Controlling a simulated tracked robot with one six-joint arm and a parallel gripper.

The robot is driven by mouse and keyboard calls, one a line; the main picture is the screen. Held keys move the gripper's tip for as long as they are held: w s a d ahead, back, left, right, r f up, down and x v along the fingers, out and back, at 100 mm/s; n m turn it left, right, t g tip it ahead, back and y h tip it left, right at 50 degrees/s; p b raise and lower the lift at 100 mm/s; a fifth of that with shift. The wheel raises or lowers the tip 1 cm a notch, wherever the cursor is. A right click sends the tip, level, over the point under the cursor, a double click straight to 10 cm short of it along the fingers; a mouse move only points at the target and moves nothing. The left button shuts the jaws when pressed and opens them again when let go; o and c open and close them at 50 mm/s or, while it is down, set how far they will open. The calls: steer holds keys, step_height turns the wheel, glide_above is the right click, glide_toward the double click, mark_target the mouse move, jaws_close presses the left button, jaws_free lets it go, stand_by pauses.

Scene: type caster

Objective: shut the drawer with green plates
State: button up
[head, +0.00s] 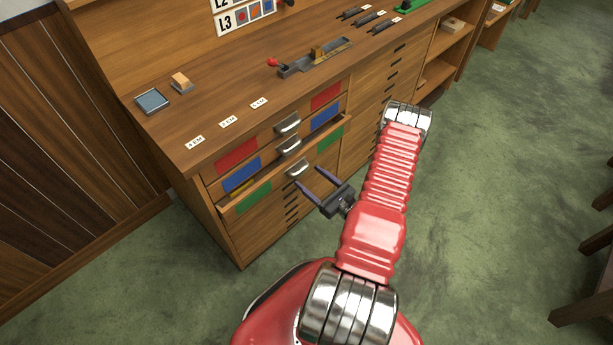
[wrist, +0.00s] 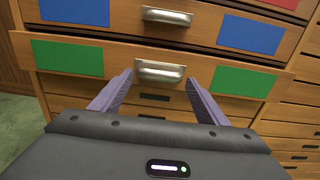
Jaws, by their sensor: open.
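The drawer with green plates (head: 253,199) is the third one down in the wooden cabinet and stands pulled out a little past the drawers above it. In the wrist view its front (wrist: 120,62) carries a green plate at each side and a metal handle (wrist: 160,71) in the middle. My gripper (head: 312,176) is open and empty in front of this drawer. In the wrist view its two fingers (wrist: 160,92) point at the drawer front, one on each side of the handle and a little below it. I cannot tell whether the fingertips touch the front.
Drawers with red plates (head: 236,155) and blue plates (head: 241,176) sit above and look shut. The worktop (head: 215,90) holds a red-knobbed tool (head: 272,63), a small grey box (head: 152,101) and labels. Green floor (head: 470,180) is free to the right of my arm.

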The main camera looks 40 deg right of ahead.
steer(key=shift+w, duration=1.25)
steer(key=shift+c, duration=0.6)
steer(key=c, duration=1.2)
